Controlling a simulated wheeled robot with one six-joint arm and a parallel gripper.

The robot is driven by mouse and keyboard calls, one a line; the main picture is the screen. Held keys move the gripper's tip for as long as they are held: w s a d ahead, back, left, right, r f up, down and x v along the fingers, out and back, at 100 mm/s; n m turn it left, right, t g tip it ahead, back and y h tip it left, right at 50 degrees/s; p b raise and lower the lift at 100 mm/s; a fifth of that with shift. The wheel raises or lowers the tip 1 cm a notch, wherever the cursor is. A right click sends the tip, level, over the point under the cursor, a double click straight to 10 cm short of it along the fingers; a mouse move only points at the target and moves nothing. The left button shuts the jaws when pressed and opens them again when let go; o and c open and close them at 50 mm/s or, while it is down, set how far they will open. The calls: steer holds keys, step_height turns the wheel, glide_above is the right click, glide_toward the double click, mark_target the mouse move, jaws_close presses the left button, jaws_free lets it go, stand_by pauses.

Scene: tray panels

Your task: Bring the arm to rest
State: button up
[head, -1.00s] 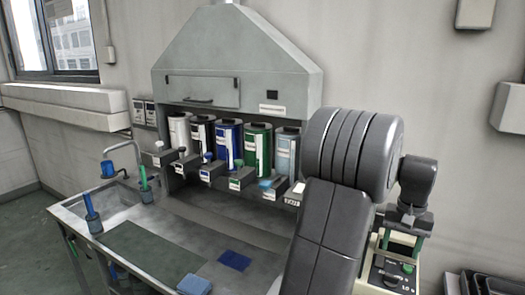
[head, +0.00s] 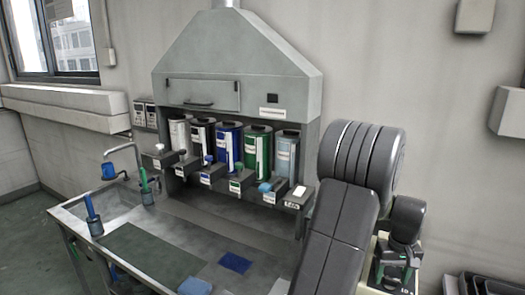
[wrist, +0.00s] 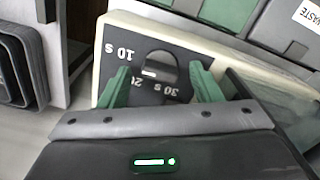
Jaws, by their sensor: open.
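My gripper (head: 394,268) is at the lower right of the head view, pointing down over a cream timer box. In the wrist view its two green fingers (wrist: 161,88) are open and apart. Between and beyond them is a dark panel (wrist: 118,32) on the cream box, with a rounded dark knob (wrist: 155,68) and white marks such as "10 S" and "30 S". Nothing is seen held. I cannot tell whether the fingers touch the panel. My arm hides part of the box in the head view.
A grey hooded bench (head: 240,60) with several coloured canisters stands left of my arm. Its worktop (head: 150,255) carries blue cloths and a sink with a tap. A bin marked "WASTE" (wrist: 295,25) is beside the box in the wrist view.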

steer(key=n, duration=0.3)
step_height(320, 180, up, 14)
steer(key=m, duration=0.1)
steer(key=shift+b, duration=0.45)
